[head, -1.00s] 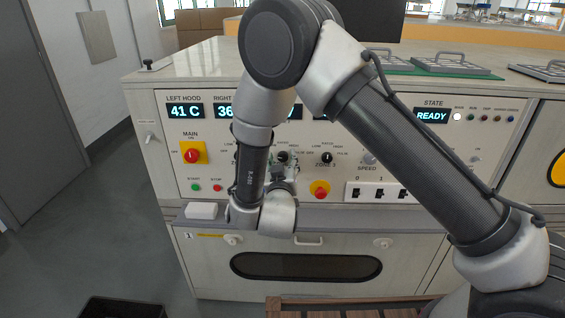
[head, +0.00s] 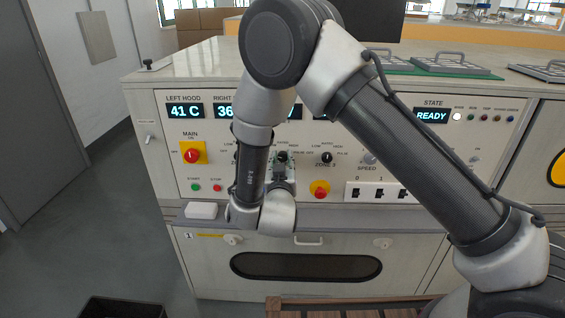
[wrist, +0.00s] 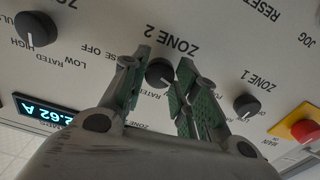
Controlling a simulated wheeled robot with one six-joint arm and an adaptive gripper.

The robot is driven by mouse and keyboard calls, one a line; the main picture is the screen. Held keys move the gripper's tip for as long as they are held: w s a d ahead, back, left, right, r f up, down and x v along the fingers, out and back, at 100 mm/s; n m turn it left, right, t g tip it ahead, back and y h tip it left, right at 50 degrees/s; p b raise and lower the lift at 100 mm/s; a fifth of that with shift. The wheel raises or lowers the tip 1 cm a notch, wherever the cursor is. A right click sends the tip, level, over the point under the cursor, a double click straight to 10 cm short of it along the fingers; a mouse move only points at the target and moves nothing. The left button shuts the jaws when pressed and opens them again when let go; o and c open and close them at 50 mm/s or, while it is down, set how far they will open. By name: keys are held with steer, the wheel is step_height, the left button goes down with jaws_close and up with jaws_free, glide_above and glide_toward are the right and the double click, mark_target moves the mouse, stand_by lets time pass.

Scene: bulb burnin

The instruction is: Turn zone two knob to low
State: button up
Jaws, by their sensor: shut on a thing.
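The zone two knob (wrist: 159,72) is a round black knob on the pale panel, under the ZONE 2 print, which appears upside down in the wrist view. My gripper (wrist: 163,69) is shut on this knob, with one green-padded finger on each side. In the head view my gripper (head: 281,170) is at the panel, left of the zone three knob, and partly covers the zone two knob (head: 282,157) and its labels. I cannot tell for sure which label the knob's pointer faces.
The zone one knob (wrist: 247,105) and the red-and-yellow main switch (wrist: 304,131) are to the right in the wrist view. The zone three knob (head: 327,157) and a red stop button (head: 320,189) are close by in the head view. A ledge runs below the panel.

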steer(key=m, duration=0.6)
stand_by(0.3)
steer(key=shift+m, duration=0.3)
steer(key=o, duration=1)
steer(key=s, duration=1.2)
steer(key=shift+a, duration=0.25)
